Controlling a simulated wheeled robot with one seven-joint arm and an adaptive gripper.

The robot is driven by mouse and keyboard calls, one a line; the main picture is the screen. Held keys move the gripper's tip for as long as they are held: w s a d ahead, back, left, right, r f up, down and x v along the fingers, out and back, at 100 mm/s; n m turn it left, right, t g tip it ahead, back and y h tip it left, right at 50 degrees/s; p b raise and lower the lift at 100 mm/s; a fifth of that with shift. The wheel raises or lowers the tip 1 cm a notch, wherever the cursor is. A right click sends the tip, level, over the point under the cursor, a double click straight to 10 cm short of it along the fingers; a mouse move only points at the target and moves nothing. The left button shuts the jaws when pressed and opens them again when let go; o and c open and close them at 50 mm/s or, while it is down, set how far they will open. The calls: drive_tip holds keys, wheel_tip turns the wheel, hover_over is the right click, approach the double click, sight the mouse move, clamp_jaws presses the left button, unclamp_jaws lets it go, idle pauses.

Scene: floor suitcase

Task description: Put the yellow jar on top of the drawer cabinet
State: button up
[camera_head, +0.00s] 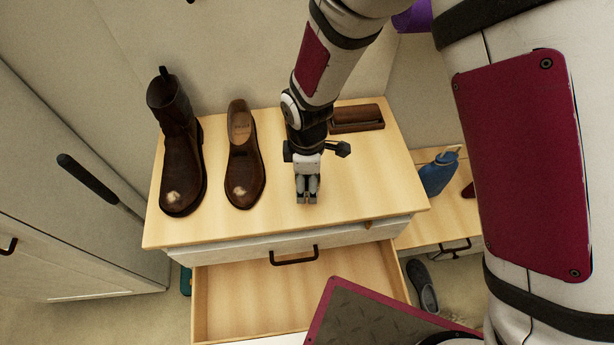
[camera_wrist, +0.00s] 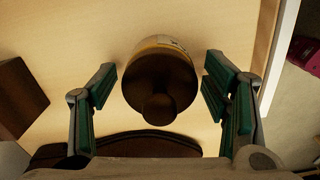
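The jar (camera_wrist: 160,82) shows from above in the wrist view, with a dark brown knobbed lid and a yellow-amber body with a printed band. It stands between the fingers of my gripper (camera_wrist: 160,92), which is open, with a gap visible on each side. In the head view my gripper (camera_head: 307,196) points down over the top of the drawer cabinet (camera_head: 275,222), right of the shoes. I cannot make out the jar there; my gripper seems to hide it. Pale wood lies under the jar in the wrist view.
A brown boot (camera_head: 180,150) and a brown shoe (camera_head: 243,165) stand left on the cabinet top. A wooden box (camera_head: 357,118) lies at the back right. The drawer (camera_head: 300,295) is pulled open. A blue bottle (camera_head: 437,175) stands on a lower surface to the right.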

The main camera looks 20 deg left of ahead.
wheel_tip(320, 180, up, 12)
drive_tip(key=shift+r+b, duration=0.15)
drive_tip(key=shift+b, duration=0.15)
idle(0.3)
drive_tip(key=shift+r, duration=0.1)
drive_tip(key=w+d+r+m+t, duration=0.25)
drive_tip(key=d+r+m, duration=0.85)
drive_tip(key=d+r, duration=0.7)
drive_tip(key=s+d+r+m+t, duration=0.1)
drive_tip(key=s+d+m, duration=0.4)
drive_tip(key=d, duration=0.3)
drive_tip(key=s+d+r+m+t, duration=0.1)
drive_tip(key=s+d+r+m, duration=0.1)
drive_tip(key=s+d+m, duration=0.4)
drive_tip(key=d, duration=0.3)
drive_tip(key=shift+s+r, duration=0.15)
drive_tip(key=shift+r, duration=0.05)
drive_tip(key=shift+a, duration=0.1)
